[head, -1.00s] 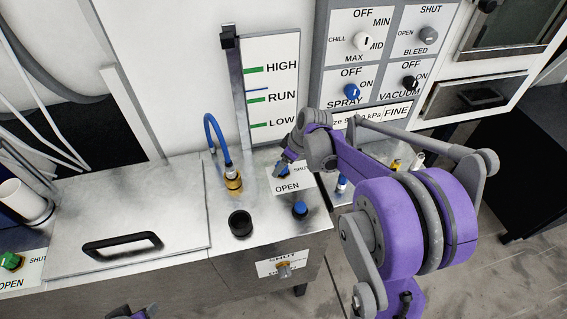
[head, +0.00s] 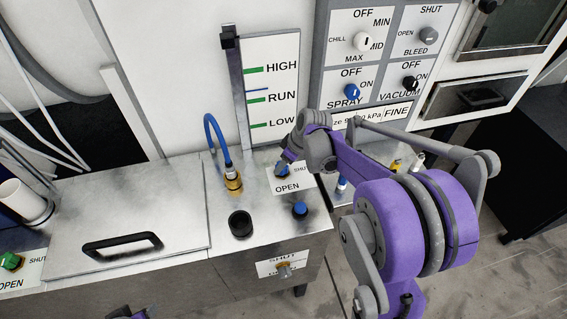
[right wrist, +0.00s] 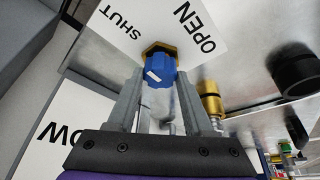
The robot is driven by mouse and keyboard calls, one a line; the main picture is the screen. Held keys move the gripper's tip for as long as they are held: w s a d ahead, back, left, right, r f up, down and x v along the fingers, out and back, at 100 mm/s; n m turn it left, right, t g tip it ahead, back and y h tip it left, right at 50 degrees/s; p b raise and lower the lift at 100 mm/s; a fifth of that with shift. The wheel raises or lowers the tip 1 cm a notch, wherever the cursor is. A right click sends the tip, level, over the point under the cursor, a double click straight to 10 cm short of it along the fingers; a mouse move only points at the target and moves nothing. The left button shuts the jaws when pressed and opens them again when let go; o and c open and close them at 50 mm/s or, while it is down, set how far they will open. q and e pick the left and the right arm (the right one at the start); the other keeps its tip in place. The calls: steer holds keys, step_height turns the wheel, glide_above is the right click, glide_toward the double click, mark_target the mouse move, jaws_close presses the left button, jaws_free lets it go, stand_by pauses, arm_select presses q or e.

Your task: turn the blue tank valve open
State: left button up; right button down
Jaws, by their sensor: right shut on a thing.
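The blue tank valve (head: 281,170) is a small blue knob on the steel tank top, beside a white label reading OPEN and SHUT. In the right wrist view the blue knob (right wrist: 160,71) sits on a brass hex base and bears a white mark. My right gripper (head: 287,158) reaches down to it from the right. Its two fingers (right wrist: 160,84) are shut on the knob, one on each side. The gripper hides part of the knob and label in the head view. A bit of purple at the bottom edge of the head view seems to belong to my left arm.
A brass fitting (head: 233,182) with a blue hose stands left of the valve. A black cap (head: 241,224) and another blue knob (head: 300,208) are in front. A level gauge (head: 271,90) and a control panel (head: 378,60) stand behind.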

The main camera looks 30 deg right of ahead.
steer(key=m, duration=0.2)
steer(key=m+h+b, duration=0.1)
steer(key=m, duration=0.1)
steer(key=shift+a+h, duration=0.2)
steer(key=shift+h, duration=0.1)
steer(key=m+h, duration=0.1)
steer(key=m, duration=0.3)
steer(key=shift+a+m+h+b, duration=0.1)
steer(key=shift+m+h+b, duration=0.2)
steer(key=shift+h, duration=0.1)
steer(key=m, duration=0.2)
steer(key=m+h, duration=0.1)
steer(key=m, duration=0.1)
steer(key=shift+a+h, duration=0.1)
steer(key=shift+h, duration=0.2)
steer(key=m+g, duration=0.1)
steer(key=m, duration=0.1)
steer(key=m+h, duration=0.1)
steer(key=m, duration=0.1)
steer(key=shift+w+m+g+b, duration=0.15)
steer(key=shift+m+g+b, duration=0.15)
steer(key=shift+g+b, duration=0.1)
steer(key=shift+m, duration=0.3)
steer(key=shift+c, duration=1.5)
jaws_free()
